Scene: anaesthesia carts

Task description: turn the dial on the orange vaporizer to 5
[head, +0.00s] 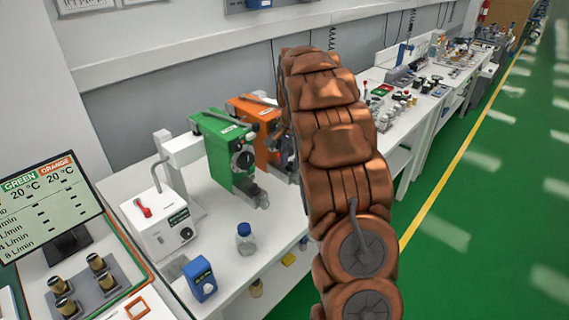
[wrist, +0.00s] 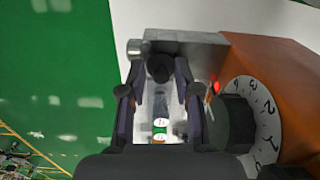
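The orange vaporizer (head: 250,110) stands on the white bench behind the green vaporizer (head: 221,150). My arm covers its right side in the head view. In the wrist view the orange body (wrist: 280,68) fills the upper right. Its white numbered dial plate (wrist: 267,118) and dark round knob (wrist: 236,120) face left, and the knob partly hides the plate. I cannot tell the dial's setting. My gripper (wrist: 160,75) is open, its two fingers spread left of the knob. They are in front of a grey metal block, with nothing visibly gripped. My arm hides the gripper in the head view.
A monitor (head: 48,205) with green and orange columns reads 20 °C for both. A white box (head: 160,225), a bottle (head: 246,240) and a blue device (head: 200,279) stand on the near bench (head: 225,275). Green floor (head: 465,215) lies open to the right.

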